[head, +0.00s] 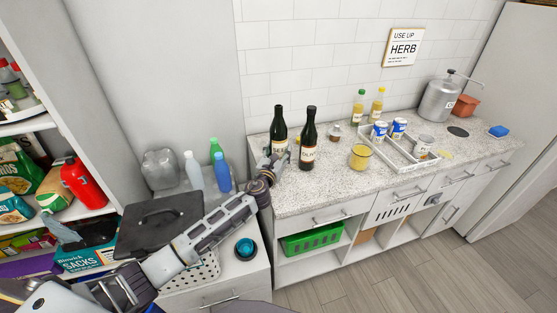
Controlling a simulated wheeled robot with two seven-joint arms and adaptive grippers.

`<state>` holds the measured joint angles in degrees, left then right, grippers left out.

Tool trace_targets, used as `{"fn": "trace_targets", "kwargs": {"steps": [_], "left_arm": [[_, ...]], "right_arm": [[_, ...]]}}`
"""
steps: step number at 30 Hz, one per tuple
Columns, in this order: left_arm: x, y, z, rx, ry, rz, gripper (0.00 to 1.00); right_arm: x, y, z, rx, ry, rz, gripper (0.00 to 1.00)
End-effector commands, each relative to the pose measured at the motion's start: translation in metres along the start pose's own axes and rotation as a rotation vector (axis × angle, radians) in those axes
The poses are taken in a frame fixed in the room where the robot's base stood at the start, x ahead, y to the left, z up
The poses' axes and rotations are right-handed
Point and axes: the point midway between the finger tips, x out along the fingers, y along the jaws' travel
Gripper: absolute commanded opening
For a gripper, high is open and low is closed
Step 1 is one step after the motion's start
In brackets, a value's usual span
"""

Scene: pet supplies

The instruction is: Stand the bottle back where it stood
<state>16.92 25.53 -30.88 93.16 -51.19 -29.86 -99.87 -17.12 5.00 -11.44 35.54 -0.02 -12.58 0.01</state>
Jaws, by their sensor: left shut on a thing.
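Two dark bottles with pale labels and dark caps are upright at the left end of the speckled counter (338,189). The left dark bottle (279,122) is nearer the wall, and its lower part is hidden behind my left gripper (277,156). My left gripper is shut at that lower part and appears to hold this bottle; whether its base touches the counter is hidden. The right dark bottle (308,136) stands close beside it, just right of the gripper. My right gripper is not in view.
A yellow candle or jar (360,157), a small brown-capped jar (334,132) and a white tray (406,167) with cans stand to the right. Two yellow bottles (358,109) are by the wall. Blue and green bottles (222,172) stand left, on a lower surface.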

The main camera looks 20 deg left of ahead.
Motion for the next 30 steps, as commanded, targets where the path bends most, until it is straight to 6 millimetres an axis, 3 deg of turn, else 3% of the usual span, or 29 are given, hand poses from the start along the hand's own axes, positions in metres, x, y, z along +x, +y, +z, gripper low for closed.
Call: {"fn": "trace_targets", "kwargs": {"steps": [10,26,27,30], "left_arm": [[0.0,0.0,-0.032,-0.001,0.0,0.0,0.28],[0.0,0.0,-0.036,0.0,-0.002,0.0,0.28],[0.0,0.0,-0.039,0.001,0.002,0.0,0.58],[0.0,0.0,-0.038,0.001,0.002,0.0,0.71]], "right_arm": [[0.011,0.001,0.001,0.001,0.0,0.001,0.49],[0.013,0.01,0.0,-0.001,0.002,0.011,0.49],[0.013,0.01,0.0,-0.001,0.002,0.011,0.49],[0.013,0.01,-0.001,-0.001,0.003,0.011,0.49]]}}
